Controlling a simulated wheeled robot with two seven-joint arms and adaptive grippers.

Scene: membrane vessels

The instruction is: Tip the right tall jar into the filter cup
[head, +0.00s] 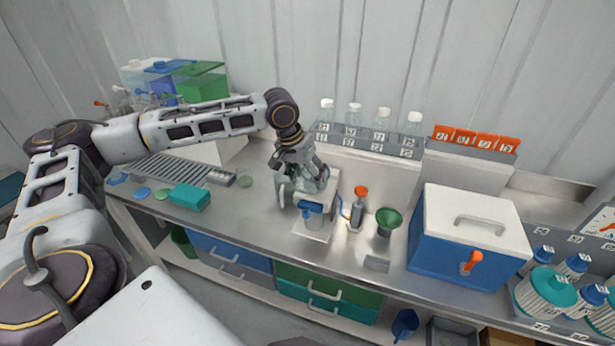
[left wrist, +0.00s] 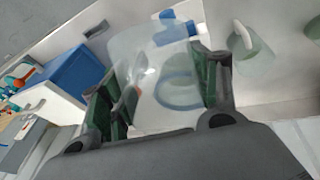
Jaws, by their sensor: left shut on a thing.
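My left gripper (head: 312,182) is above the middle of the bench and shut on a clear, see-through jar, which is largely hidden by the fingers in the head view. In the left wrist view the clear jar (left wrist: 150,55) stands out between the two green-padded fingers of the left gripper (left wrist: 165,95). Just below it is a white stand (head: 312,232) with a blue fitting (head: 311,208), also seen as blue in the left wrist view (left wrist: 176,30). I cannot clearly make out the filter cup there. A pale green jar with a handle (left wrist: 250,48) stands beside it. My right gripper is not in view.
Right of the stand are an orange-topped bottle (head: 356,210) and a green funnel (head: 388,220). A blue cooler box (head: 463,250) with a white lid stands further right. A rack (head: 370,142) of bottles is behind. A teal box (head: 190,196) lies to the left.

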